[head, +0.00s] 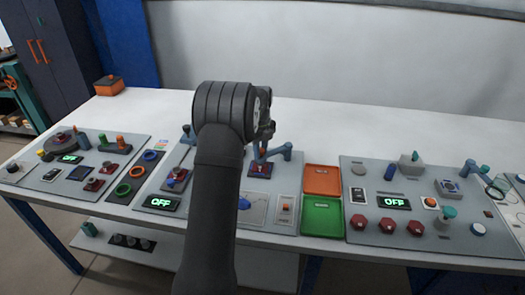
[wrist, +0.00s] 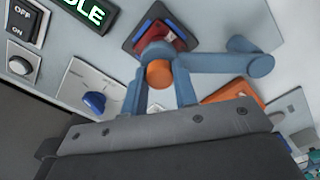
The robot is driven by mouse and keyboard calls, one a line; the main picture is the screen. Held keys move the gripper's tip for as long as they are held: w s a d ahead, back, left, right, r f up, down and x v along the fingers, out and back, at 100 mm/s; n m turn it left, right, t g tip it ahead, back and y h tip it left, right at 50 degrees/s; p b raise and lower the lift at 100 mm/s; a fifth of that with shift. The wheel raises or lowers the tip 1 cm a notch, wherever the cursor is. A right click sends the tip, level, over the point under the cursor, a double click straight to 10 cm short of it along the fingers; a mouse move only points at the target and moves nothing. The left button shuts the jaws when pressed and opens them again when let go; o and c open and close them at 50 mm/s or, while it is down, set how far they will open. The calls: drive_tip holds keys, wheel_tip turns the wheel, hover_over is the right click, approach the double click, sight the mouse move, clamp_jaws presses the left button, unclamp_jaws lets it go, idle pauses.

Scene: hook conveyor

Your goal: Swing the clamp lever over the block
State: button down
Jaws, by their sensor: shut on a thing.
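The blue clamp lever (wrist: 215,63) runs from its round pivot post (wrist: 252,45) at the right to an orange-tipped end (wrist: 160,73) in the wrist view. My gripper (wrist: 158,82) is shut on this end, with a blue-grey finger on each side. The dark red block (wrist: 174,40) sits on a dark square base (wrist: 138,32), partly covered by the lever's end. Whether the lever touches the block I cannot tell. In the head view the lever (head: 276,152) shows just right of my arm, with the block (head: 259,170) below it; my fingers are mostly hidden there.
A blue knob (wrist: 95,102) on a white plate and an OFF/ON switch (wrist: 22,28) lie left of the clamp. An orange tray (head: 322,180) and a green tray (head: 321,216) stand to its right. Panels with several fixtures lie on both sides.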

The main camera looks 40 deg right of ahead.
drive_tip(key=shift+w+r, duration=0.15)
drive_tip(key=c, duration=1.1)
unclamp_jaws()
drive_tip(key=shift+c, duration=0.2)
wheel_tip(320, 180, up, 17)
drive_tip(key=shift+r, duration=0.15)
wheel_tip(320, 180, down, 18)
drive_tip(key=shift+r, duration=0.2)
drive_tip(key=shift+r, duration=0.15)
